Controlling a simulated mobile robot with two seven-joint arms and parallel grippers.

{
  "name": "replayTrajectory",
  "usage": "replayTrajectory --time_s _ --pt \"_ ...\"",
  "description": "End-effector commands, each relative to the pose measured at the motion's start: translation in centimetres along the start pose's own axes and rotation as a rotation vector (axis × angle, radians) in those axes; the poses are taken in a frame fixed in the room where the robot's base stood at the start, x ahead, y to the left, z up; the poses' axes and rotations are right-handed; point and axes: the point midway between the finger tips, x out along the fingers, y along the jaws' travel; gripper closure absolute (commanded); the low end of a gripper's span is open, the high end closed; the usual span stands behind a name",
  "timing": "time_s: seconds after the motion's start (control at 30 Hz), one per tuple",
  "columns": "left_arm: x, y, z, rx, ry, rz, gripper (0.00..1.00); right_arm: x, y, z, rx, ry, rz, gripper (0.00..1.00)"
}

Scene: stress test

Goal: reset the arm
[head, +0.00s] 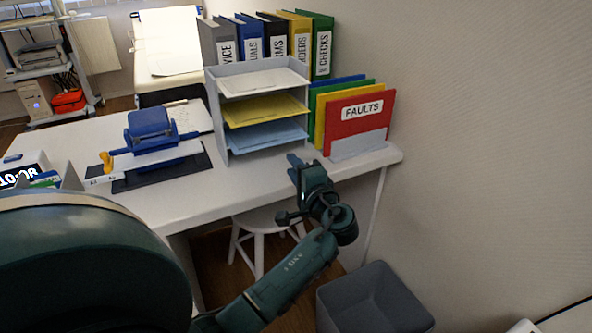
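My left arm reaches up from the bottom of the head view. It is dark green, and its gripper (287,188) is in front of the desk's front edge, below the paper tray stack. Its two dark fingers point left and stand apart, with nothing visible between them. Whether the fingers touch the desk cannot be told. My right gripper is not in view. A large dark green rounded part of my own body fills the lower left.
The white desk (190,203) holds a tray stack (223,122), a red FAULTS folder (358,122), a blue hole punch (152,133) and several binders (320,50). A white stool (262,220) stands under it. A grey bin (370,303) is right of my arm, near the wall (490,140).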

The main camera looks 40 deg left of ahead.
Motion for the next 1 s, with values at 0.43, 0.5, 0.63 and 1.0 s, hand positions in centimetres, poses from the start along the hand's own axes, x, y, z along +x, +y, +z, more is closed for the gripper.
replayTrajectory --time_s 0.43,0.5,0.63,1.0 --pt "0.1 0.0 0.0 0.0 0.0 0.0 0.73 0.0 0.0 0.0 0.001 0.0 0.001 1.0" --pt "0.1 0.0 0.0 0.0 0.0 0.0 0.73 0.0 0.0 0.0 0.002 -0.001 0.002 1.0" --pt "-0.5 1.3 0.0 -0.008 0.043 0.033 0.73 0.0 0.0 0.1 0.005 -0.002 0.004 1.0" --pt "-16.2 14.0 2.1 -0.376 0.656 0.657 0.73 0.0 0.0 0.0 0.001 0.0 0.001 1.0"
